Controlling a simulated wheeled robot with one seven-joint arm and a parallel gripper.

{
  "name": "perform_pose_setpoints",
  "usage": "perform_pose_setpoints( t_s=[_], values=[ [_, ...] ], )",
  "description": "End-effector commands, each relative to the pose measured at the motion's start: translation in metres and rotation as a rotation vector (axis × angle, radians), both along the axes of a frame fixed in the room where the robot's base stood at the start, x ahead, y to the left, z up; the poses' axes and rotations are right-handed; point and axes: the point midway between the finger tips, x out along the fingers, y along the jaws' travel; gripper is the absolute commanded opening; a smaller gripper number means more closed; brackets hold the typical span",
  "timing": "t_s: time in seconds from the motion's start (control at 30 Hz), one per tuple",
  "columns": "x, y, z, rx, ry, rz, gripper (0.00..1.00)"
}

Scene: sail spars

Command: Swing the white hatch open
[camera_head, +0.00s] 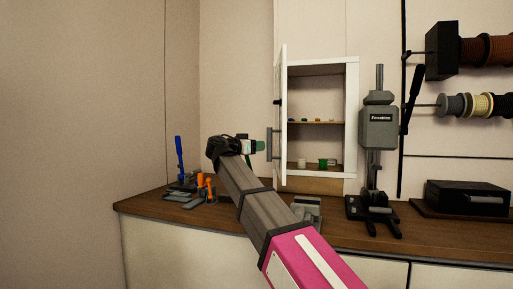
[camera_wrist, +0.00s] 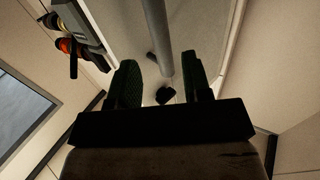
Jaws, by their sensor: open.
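The white hatch (camera_head: 283,110) is the door of a white wall cabinet (camera_head: 352,115). It stands swung out on the cabinet's left side, seen nearly edge-on, so the inside of the cabinet shows. A grey bar handle (camera_head: 270,143) is on the hatch's outer face. My gripper (camera_head: 262,146) is at this handle, reaching in from the left. In the wrist view the grey handle bar (camera_wrist: 157,40) runs between the two spread green fingertips, with gaps on both sides. Whether a finger touches the bar I cannot tell.
The cabinet holds small items on a shelf (camera_head: 315,122) and spools below. A grey press (camera_head: 379,130) stands right of the cabinet. Clamps with blue and orange handles (camera_head: 205,186) are on the wooden counter (camera_head: 150,204) at left. A black box (camera_head: 468,197) is at right.

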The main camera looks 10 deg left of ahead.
Motion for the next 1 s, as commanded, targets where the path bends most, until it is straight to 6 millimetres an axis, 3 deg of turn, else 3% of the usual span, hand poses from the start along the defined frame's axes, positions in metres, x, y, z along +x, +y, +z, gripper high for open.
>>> perform_pose_setpoints(
  t_s=[0.57, 0.6, 0.7, 0.73, 1.0],
  values=[
    [0.055, -0.043, -0.001, -0.001, 0.002, -0.001, 0.45],
    [0.057, -0.044, -0.001, -0.001, 0.002, 0.000, 0.41],
    [0.055, -0.043, -0.001, -0.001, 0.002, 0.001, 0.09],
    [0.055, -0.043, -0.001, -0.001, 0.002, 0.001, 0.04],
    [0.055, -0.038, 0.000, -0.001, 0.002, 0.001, 0.05]
  ],
)
